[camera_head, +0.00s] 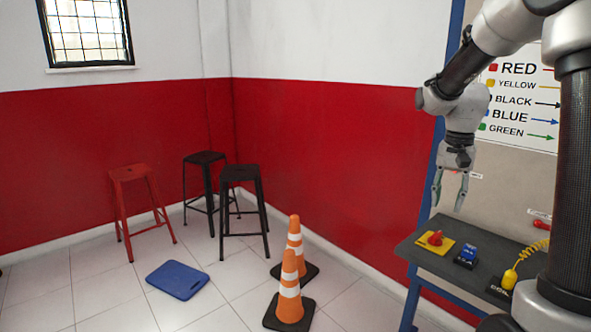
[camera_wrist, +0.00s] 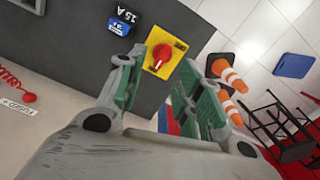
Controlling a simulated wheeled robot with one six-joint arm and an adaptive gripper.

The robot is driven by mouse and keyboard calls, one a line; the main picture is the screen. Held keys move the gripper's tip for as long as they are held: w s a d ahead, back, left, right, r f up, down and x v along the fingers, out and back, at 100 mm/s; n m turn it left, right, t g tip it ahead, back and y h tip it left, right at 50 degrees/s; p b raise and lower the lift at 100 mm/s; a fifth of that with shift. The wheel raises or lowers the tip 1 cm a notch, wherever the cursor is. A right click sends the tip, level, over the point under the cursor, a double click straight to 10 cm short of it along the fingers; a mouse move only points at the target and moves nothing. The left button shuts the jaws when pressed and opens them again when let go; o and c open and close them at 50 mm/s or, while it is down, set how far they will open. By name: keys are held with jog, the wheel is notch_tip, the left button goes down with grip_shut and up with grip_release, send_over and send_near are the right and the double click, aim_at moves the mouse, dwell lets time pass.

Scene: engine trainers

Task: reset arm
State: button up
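My gripper (camera_head: 450,190) hangs from my arm at the right of the head view, pointing down. It is above the left part of the dark table (camera_head: 425,257) and apart from it. In the wrist view its two green-padded fingers (camera_wrist: 160,95) stand wide apart with nothing between them held. Below it on the table sits a yellow plate with a red knob (camera_head: 435,239), which also shows in the wrist view (camera_wrist: 163,55).
A blue block (camera_head: 467,256) and a yellow plug with a coiled cord (camera_head: 509,279) sit on the table. A colour sign (camera_head: 520,95) hangs behind. Traffic cones (camera_head: 290,290), stools (camera_head: 240,190) and a blue mat (camera_head: 177,280) stand or lie on the floor at left.

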jog(key=s+a+r+n+t, duration=0.2)
jog(key=s+r+n, duration=0.1)
jog(key=s, duration=0.8)
jog(key=s+a+r+n+t, duration=0.2)
jog(key=s+a+r+n, duration=0.1)
jog(key=s, duration=0.8)
jog(key=shift+s+r+n+t, duration=0.2)
jog(key=shift+r+n+t, duration=0.15)
jog(key=shift+n, duration=0.55)
